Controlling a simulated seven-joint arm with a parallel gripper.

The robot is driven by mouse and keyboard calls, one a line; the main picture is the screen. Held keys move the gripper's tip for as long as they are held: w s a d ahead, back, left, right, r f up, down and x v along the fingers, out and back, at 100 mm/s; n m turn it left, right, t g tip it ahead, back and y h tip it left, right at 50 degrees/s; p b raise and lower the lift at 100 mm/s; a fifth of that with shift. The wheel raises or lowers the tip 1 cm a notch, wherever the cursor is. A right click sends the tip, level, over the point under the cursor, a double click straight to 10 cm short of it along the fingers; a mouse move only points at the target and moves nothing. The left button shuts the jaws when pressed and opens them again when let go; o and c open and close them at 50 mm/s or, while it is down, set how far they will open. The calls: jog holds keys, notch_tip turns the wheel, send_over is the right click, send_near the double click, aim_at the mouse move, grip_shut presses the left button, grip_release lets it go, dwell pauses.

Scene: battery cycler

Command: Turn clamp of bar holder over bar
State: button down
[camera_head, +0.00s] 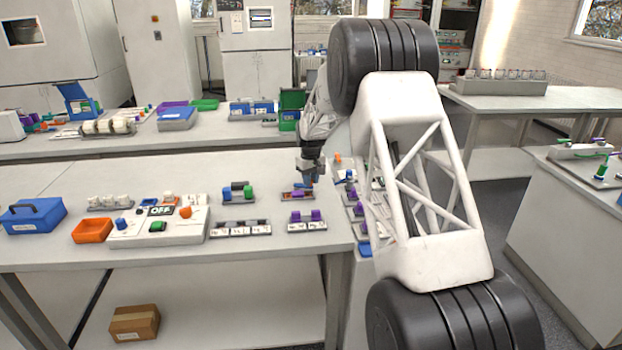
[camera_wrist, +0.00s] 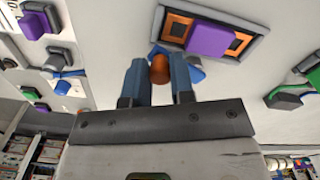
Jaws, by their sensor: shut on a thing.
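My gripper (camera_wrist: 160,75) has two blue fingers pointing at the bench, shut on a small orange-brown knob (camera_wrist: 159,69). The knob seems to belong to the clamp, whose blue part (camera_wrist: 191,73) shows just beyond the right finger; the fingers hide much of it. Right beside it is the bar holder (camera_wrist: 254,44), a grey frame with orange patches. A purple block (camera_wrist: 212,40) lies across its middle. In the head view my gripper (camera_head: 307,181) is low over the bench at this holder (camera_head: 297,195); the knob cannot be made out there.
A holder with purple blocks (camera_head: 307,222) is in front. Several small fixtures (camera_head: 355,210) line the bench to the right, near my arm. An orange tray (camera_head: 92,231) and a blue box (camera_head: 33,216) are far left.

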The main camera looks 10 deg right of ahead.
jog(key=m, duration=0.2)
jog(key=s+a+m, duration=0.1)
jog(key=shift+s+m, duration=0.25)
jog(key=shift+m, duration=0.15)
jog(key=m, duration=0.1)
jog(key=s+a+m, duration=0.1)
jog(key=shift+m, duration=0.3)
jog(key=m, duration=0.1)
jog(key=a+m, duration=0.1)
jog(key=m, duration=0.1)
jog(key=shift+s+a+m, duration=0.25)
jog(key=shift+m, duration=0.05)
jog(key=shift+s+a+m, duration=0.1)
jog(key=shift+a+m, duration=0.35)
jog(key=shift+m, duration=0.5)
jog(key=shift+a+m, duration=0.4)
jog(key=shift+m, duration=0.55)
jog(key=c, duration=1)
grip_release()
jog(key=shift+r, duration=0.15)
jog(key=shift+r, duration=3.8)
